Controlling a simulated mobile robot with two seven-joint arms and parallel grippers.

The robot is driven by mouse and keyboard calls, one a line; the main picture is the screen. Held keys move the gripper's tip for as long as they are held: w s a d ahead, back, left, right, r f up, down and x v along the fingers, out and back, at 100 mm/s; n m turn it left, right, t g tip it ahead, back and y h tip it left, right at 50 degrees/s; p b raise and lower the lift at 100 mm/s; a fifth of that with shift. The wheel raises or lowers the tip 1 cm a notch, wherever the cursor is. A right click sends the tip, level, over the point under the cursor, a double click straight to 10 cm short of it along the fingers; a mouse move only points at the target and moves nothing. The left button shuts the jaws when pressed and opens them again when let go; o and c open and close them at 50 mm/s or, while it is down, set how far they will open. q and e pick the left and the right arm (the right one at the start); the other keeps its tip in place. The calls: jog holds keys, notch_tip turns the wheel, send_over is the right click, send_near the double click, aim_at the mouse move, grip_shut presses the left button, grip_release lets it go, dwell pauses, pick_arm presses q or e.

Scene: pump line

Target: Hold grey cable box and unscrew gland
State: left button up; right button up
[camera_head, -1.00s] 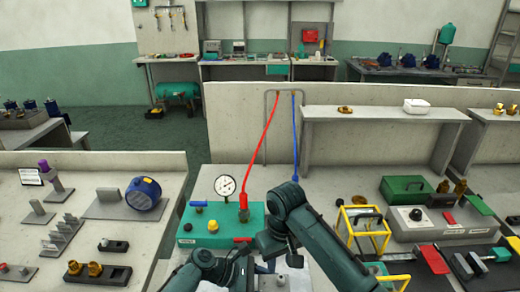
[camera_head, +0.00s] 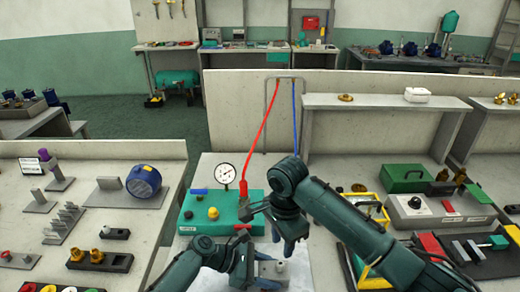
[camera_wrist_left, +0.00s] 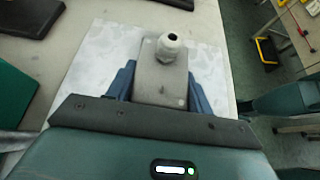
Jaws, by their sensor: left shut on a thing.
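The grey cable box (camera_wrist_left: 160,78) lies between the blue fingers of my left gripper (camera_wrist_left: 160,85), which is shut on its sides. The pale gland (camera_wrist_left: 168,47) stands upright on the box, near its far end. In the head view the box (camera_head: 267,270) shows at the bottom centre, with my left gripper (camera_head: 258,272) at its left, partly hidden by my arm. My right gripper (camera_head: 291,232) is just beyond the box, fingers downward, apart from the gland in the picture. Its finger gap cannot be made out. It does not show in the left wrist view.
A white patterned mat (camera_wrist_left: 90,60) lies under the box. A teal pump block (camera_head: 215,225) with a gauge and red hose stands behind left. A yellow frame (camera_head: 372,215), a green case (camera_head: 405,178) and a grey control box (camera_head: 425,212) stand to the right.

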aim_at(280, 263)
jog(key=shift+f, duration=3.85)
jog(key=shift+c, duration=0.4)
grip_shut()
jog(key=shift+r, duration=0.1)
jog(key=shift+r, duration=2.5)
